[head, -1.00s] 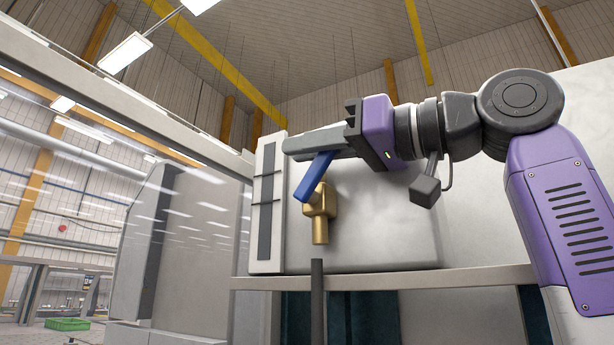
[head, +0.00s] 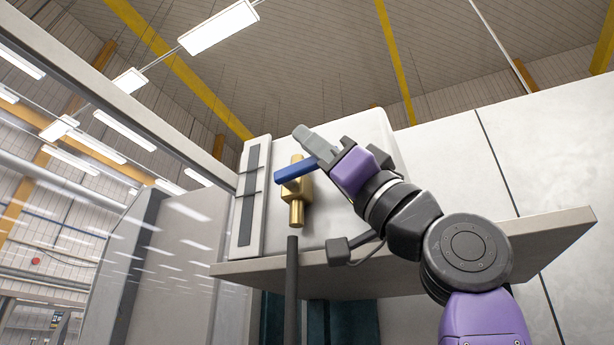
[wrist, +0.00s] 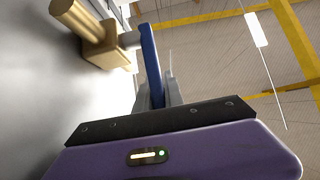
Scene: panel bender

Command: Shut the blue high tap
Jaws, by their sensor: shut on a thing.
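The tap has a brass body (head: 297,200) with its spout pointing down and a blue lever (head: 290,172). It is on the pale panel. In the head view the lever lies nearly level across the brass, tilted slightly up to the right. My gripper (head: 316,146) is shut on the lever at its right end; the fingers hide part of that end. In the wrist view the blue lever (wrist: 151,62) stands between the two grey fingers (wrist: 158,98), with the brass body (wrist: 95,35) to the upper left.
A dark upright pipe (head: 292,275) stands under the spout. A grey ledge (head: 420,262) runs below the panel. A pale strip with dark slots (head: 247,198) is left of the tap, and a glass screen (head: 150,240) stands farther left.

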